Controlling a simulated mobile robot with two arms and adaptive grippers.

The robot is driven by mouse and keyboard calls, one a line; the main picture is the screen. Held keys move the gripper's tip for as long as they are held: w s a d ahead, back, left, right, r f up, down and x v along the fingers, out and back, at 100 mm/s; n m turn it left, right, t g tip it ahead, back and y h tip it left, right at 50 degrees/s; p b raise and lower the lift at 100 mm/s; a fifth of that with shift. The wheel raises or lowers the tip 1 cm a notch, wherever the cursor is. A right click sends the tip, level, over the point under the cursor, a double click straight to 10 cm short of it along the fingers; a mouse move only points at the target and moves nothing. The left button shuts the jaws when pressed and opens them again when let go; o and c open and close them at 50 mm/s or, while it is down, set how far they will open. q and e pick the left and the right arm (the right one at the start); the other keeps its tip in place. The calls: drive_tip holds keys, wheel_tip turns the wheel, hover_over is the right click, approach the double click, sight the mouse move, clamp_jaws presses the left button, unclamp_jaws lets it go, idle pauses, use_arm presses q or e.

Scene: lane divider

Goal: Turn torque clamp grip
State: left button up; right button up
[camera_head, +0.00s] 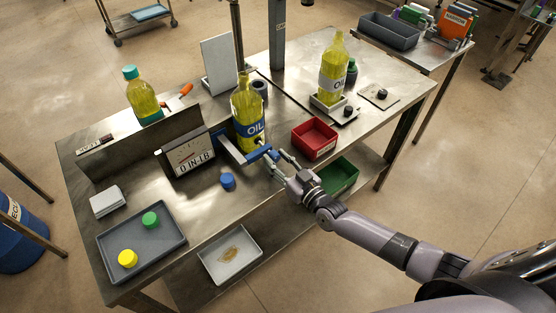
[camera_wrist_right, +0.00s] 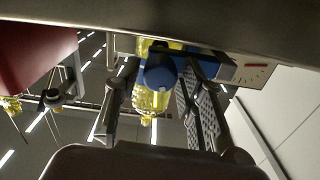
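The blue torque clamp (camera_head: 232,150) reaches from a meter (camera_head: 190,157) reading "0 IN-LB" across the front of a yellow oil bottle (camera_head: 247,107). The bottle is upright and its top shows no cap. The clamp's blue grip (camera_head: 272,155) is at its right end. My right gripper (camera_head: 279,163) is at this grip, fingers apart. In the right wrist view, the round blue grip (camera_wrist_right: 160,74) sits between the two fingers, with a visible gap on the left; contact on the right is unclear. The bottle (camera_wrist_right: 150,98) shows behind it. My left gripper is not in view.
A blue cap (camera_head: 228,182) stands on the table before the meter. A red bin (camera_head: 314,138) is close right of my gripper. A grey tray (camera_head: 118,262) holds green and yellow caps. Another oil bottle (camera_head: 334,65) stands behind. A green bin (camera_head: 340,175) is below the table edge.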

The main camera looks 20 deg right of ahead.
clamp_jaws()
drive_tip(key=shift+f+m+b, duration=0.1)
drive_tip(key=shift+m+b, duration=0.3)
drive_tip(key=shift+m, duration=0.8)
drive_tip(key=shift+o, duration=1.8)
unclamp_jaws()
drive_tip(key=shift+s, duration=0.1)
drive_tip(key=v, duration=1.2)
